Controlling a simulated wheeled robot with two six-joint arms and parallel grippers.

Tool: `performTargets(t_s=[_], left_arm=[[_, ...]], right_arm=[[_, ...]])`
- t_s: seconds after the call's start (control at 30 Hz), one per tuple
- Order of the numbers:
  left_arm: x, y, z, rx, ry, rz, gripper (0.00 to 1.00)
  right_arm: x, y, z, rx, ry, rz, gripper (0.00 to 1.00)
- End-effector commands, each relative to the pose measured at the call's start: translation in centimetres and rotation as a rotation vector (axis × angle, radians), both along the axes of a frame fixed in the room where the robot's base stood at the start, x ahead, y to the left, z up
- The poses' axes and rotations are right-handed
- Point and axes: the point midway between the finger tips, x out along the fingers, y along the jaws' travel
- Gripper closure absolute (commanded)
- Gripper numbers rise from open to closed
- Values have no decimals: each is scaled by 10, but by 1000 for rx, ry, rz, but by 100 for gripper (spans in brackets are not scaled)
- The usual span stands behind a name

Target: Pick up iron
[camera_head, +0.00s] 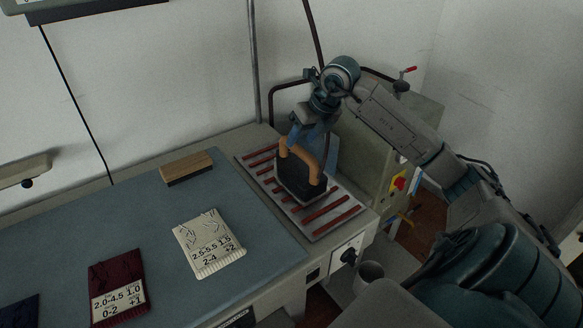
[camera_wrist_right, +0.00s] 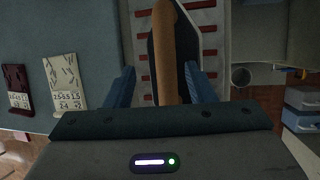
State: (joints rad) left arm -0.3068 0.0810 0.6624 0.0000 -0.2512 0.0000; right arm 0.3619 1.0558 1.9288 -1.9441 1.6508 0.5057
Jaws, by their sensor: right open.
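The iron (camera_head: 297,181) is dark with an orange-tan handle. It stands on a metal rest with red strips (camera_head: 331,220) at the right end of the table. My right gripper (camera_head: 312,150) is above the iron with its fingers reaching down by the handle. In the right wrist view, the iron's handle (camera_wrist_right: 168,50) runs between the two blue fingers of my right gripper (camera_wrist_right: 165,85), with gaps on both sides, so the gripper is open around it. My left gripper is not in view.
A blue-grey mat (camera_head: 130,225) covers the table. On it are a wooden block brush (camera_head: 187,167), a cream cloth piece (camera_head: 208,243) and a dark red one (camera_head: 118,287). A machine with a red switch (camera_head: 398,184) stands behind right.

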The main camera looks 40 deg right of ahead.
Motion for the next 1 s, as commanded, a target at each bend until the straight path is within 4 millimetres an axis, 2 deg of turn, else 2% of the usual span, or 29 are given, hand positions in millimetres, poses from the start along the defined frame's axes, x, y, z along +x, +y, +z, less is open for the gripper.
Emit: performTargets(t_s=[0.1, 0.37, 0.5, 0.63, 0.97, 1.0], left_arm=[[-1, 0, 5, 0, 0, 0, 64], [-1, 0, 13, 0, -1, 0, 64], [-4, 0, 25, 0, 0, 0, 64], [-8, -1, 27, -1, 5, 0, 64], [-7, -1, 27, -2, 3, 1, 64], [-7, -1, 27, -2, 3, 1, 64]], right_arm=[[7, 3, -13, 4, 0, 1, 50], [15, 3, -30, 3, 1, -2, 50], [25, 2, -48, 4, 2, -1, 50], [31, 4, -64, 4, 0, 1, 50], [34, 3, -71, 0, -1, 0, 50], [34, 3, -71, 0, -1, 0, 58]])
